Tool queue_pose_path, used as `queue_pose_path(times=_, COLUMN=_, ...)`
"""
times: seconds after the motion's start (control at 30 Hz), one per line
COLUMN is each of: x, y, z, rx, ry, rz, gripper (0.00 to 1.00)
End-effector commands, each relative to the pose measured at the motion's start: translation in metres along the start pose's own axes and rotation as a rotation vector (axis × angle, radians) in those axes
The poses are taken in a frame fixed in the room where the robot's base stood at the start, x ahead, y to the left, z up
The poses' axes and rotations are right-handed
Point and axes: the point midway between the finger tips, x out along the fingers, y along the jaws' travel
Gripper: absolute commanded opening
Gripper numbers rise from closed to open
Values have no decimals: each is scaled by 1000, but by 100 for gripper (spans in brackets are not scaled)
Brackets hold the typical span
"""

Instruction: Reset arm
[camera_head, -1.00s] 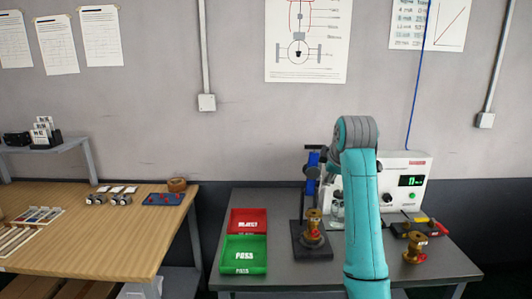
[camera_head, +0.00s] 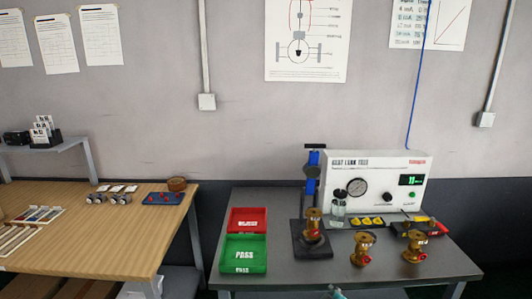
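My gripper is not in view in the head view. Only a small teal piece of my arm (camera_head: 336,292) shows at the bottom edge, in front of the grey table. The grey test table (camera_head: 285,272) is otherwise unobstructed. On it a brass valve (camera_head: 313,225) stands on the dark base of a blue clamp fixture (camera_head: 313,160). Two more brass valves with red parts, one in the middle (camera_head: 363,248) and one at the right (camera_head: 414,244), stand on the table top.
A white seat leak tester (camera_head: 375,172) stands at the back, with a glass jar (camera_head: 338,212) before it. A red tray (camera_head: 248,220) and a green PASS tray (camera_head: 243,254) lie at the left. A wooden bench (camera_head: 110,245) stands further left, across a gap.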

Motion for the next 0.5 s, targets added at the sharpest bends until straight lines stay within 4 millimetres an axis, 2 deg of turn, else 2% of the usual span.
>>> queue_pose_path(times=0.03, x=-5, y=-19, z=17, rx=24, ry=1, rz=2, gripper=47)
queue_pose_path(times=0.1, x=-12, y=-39, z=34, rx=58, ry=10, rz=12, gripper=47)
queue_pose_path(times=0.27, x=-36, y=-81, z=71, rx=137, ry=33, rz=34, gripper=47)
queue_pose_path(times=0.5, x=-86, y=-137, z=120, rx=255, ry=71, rz=64, gripper=47)
